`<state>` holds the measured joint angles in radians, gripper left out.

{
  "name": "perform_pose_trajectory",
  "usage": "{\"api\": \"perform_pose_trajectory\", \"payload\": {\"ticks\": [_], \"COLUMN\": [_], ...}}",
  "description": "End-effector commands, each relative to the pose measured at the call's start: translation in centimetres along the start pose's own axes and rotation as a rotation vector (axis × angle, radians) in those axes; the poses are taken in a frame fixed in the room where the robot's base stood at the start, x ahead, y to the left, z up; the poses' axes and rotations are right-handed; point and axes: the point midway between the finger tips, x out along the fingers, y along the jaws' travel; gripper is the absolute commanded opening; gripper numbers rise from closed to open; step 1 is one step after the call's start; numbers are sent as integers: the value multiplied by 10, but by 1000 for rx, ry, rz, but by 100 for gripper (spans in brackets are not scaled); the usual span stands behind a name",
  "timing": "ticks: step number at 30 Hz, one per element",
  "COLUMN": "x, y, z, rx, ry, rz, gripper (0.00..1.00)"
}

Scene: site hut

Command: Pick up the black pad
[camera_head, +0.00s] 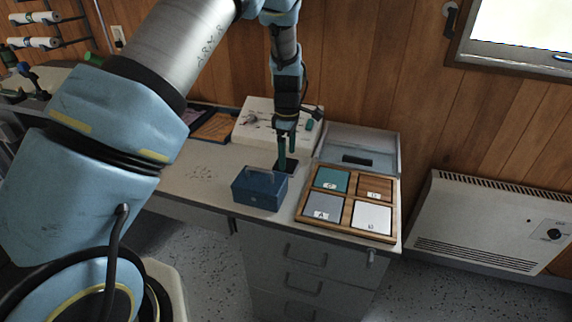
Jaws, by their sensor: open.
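The black pad (291,168) lies flat on the desk, behind the blue box, and only part of it shows. My gripper (287,158) points down from above with its two green fingers apart. The fingertips are over or at the pad; I cannot tell whether they touch it. Nothing shows between the fingers.
The blue metal box with a handle (259,189) stands just in front. A wooden tray (301,206) with four-sided labelled tiles lies to the right, with a grey case (385,140) behind it. A white device (250,128) stands behind.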

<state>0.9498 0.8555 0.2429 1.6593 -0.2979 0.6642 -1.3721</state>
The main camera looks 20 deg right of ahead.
Motion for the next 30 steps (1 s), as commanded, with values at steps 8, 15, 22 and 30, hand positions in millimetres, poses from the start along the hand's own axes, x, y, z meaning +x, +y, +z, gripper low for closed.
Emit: {"api": "perform_pose_trajectory", "payload": {"ticks": [8, 15, 22, 30], "x": [28, 29, 29, 28], "y": [0, 0, 0, 0], "z": [-1, 0, 0, 0], "rx": [-1, -1, 0, 0], "ry": [-1, -1, -1, -1], "rz": [0, 1, 1, 1], "gripper": [100, 97, 71, 40]}}
